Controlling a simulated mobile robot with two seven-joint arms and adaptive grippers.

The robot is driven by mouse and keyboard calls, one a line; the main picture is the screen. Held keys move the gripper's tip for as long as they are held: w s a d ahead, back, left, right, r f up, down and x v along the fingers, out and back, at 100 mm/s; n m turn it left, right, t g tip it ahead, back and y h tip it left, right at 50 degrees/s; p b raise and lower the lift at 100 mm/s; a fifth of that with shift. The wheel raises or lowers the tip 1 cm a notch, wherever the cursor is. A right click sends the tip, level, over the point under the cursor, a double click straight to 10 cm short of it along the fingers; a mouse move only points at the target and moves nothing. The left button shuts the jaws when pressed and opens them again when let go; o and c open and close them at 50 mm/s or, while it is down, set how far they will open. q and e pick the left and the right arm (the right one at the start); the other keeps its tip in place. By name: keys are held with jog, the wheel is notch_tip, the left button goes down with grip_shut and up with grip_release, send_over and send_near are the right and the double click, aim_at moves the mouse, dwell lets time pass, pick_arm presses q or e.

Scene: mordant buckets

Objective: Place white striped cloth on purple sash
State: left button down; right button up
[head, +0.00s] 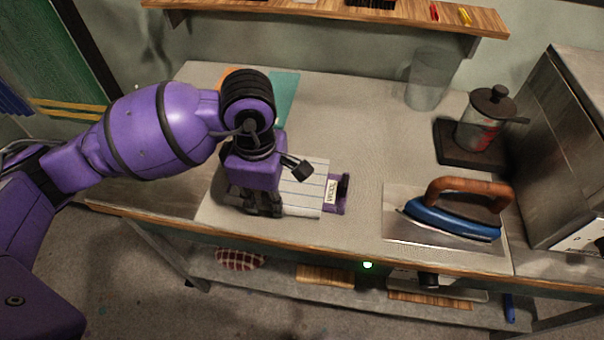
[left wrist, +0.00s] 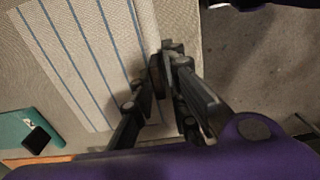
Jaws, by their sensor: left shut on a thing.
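The white striped cloth (head: 305,178) lies spread on the worktable, its thin blue stripes also plain in the left wrist view (left wrist: 82,55). My left gripper (head: 263,210) points down at the cloth's left front part. In the left wrist view its fingers (left wrist: 165,62) are close together at the cloth's edge, shut on it. A purple piece (head: 335,205), which looks like the sash, shows at the cloth's right edge with a white lettered label and a dark block. I cannot tell how far it runs under the cloth. My right gripper is not in view.
A blue iron (head: 450,220) with a brown handle rests on a metal plate at the right. A lidded jar (head: 487,120) and a clear container (head: 428,80) stand behind. A teal sheet (head: 285,95) lies behind my gripper. The middle of the table (head: 355,130) is clear.

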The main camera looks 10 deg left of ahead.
pick_arm(q)
jog(key=shift+f, duration=0.1)
jog(key=shift+f, duration=0.2)
jog(key=c, duration=1.7)
grip_release()
jog(key=shift+r, duration=0.1)
jog(key=shift+c, duration=0.2)
notch_tip(320, 180, up, 12)
jog(key=shift+r, duration=0.2)
